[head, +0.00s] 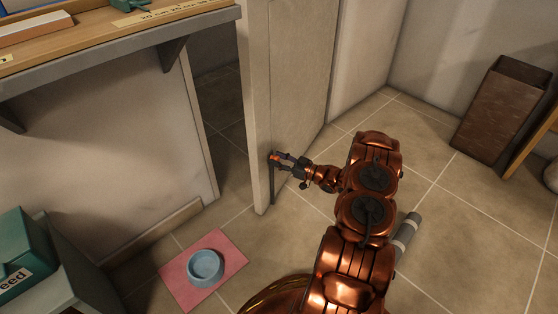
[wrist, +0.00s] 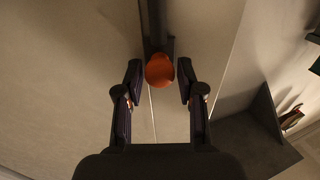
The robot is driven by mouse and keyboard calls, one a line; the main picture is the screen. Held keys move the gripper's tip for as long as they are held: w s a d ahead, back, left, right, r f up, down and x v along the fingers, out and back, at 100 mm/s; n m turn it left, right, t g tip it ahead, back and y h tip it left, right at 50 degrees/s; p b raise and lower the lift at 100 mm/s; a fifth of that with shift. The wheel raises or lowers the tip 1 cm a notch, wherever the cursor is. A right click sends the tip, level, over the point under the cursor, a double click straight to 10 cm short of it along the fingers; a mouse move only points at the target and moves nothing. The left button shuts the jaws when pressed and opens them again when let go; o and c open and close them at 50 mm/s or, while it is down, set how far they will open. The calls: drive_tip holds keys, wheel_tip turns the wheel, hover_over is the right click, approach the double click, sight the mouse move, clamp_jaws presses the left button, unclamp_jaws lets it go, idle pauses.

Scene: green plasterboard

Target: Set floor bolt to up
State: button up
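The floor bolt (head: 272,182) is a dark upright rod low on the pale door (head: 297,75), near its edge. Its round orange knob (wrist: 159,70) shows in the wrist view, with the dark rod (wrist: 154,22) running away from it toward the top of the picture. My gripper (head: 280,160) is at the bolt in the head view. In the wrist view its two fingers are apart, one on each side of the knob, with a visible gap on both sides. The bolt's lower end is hard to make out.
A blue bowl (head: 205,267) sits on a pink mat (head: 229,243) left of the door. A wooden-topped counter (head: 110,42) stands at upper left, and a teal box (head: 22,255) at lower left. A brown bin (head: 503,110) is at right. Tiled floor is free between.

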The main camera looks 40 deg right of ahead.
clamp_jaws()
idle(0.3)
drive_tip(key=shift+r+p, duration=1.85)
drive_tip(key=shift+r, duration=0.9)
drive_tip(key=shift+o, duration=2.1)
unclamp_jaws()
drive_tip(key=shift+s+d, duration=0.1)
drive_tip(key=shift+s, duration=0.05)
drive_tip(key=v, duration=1.1)
drive_tip(key=shift+s, duration=0.3)
